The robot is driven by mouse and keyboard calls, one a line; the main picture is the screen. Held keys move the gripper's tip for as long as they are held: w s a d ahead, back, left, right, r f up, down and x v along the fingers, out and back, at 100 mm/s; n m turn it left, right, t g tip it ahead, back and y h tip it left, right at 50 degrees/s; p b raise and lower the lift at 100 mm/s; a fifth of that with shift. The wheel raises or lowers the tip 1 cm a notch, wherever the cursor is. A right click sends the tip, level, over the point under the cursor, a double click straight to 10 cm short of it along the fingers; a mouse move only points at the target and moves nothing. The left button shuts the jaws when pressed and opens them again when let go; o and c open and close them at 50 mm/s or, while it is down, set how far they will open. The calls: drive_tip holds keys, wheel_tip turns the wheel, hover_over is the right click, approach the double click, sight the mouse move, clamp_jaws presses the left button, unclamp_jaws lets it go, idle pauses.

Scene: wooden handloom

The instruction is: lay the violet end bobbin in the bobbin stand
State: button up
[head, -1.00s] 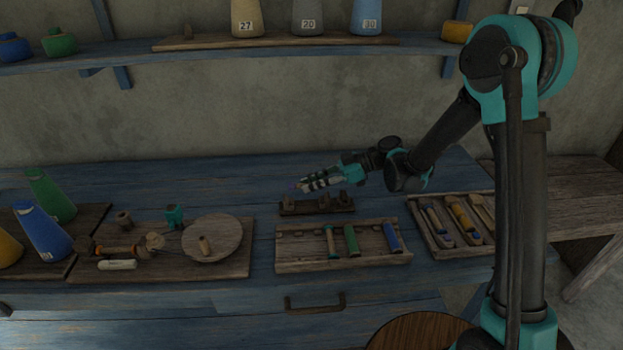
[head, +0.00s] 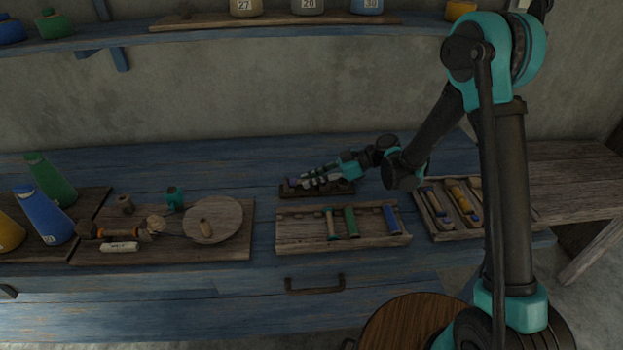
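My gripper (head: 314,180) is low over a small dark wooden stand with short uprights (head: 346,189), which I take for the bobbin stand, behind the bobbin tray. Its fingers point left and cover much of the stand. A tiny pinkish-violet spot shows at the fingertips. It may be the violet end bobbin, but it is too small and covered to be sure. Whether the fingers are closed on it, or it touches the stand, I cannot tell. No other violet bobbin shows.
The wooden tray (head: 290,240) in front holds a teal bobbin (head: 330,224), a green one (head: 351,222) and a blue one (head: 391,219). A tool tray (head: 432,234) is at right. A board with a round disc (head: 214,218) is at left. The blue bench behind the stand is clear.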

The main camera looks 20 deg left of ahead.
drive_tip(key=o, duration=0.5)
drive_tip(key=v, duration=1.2)
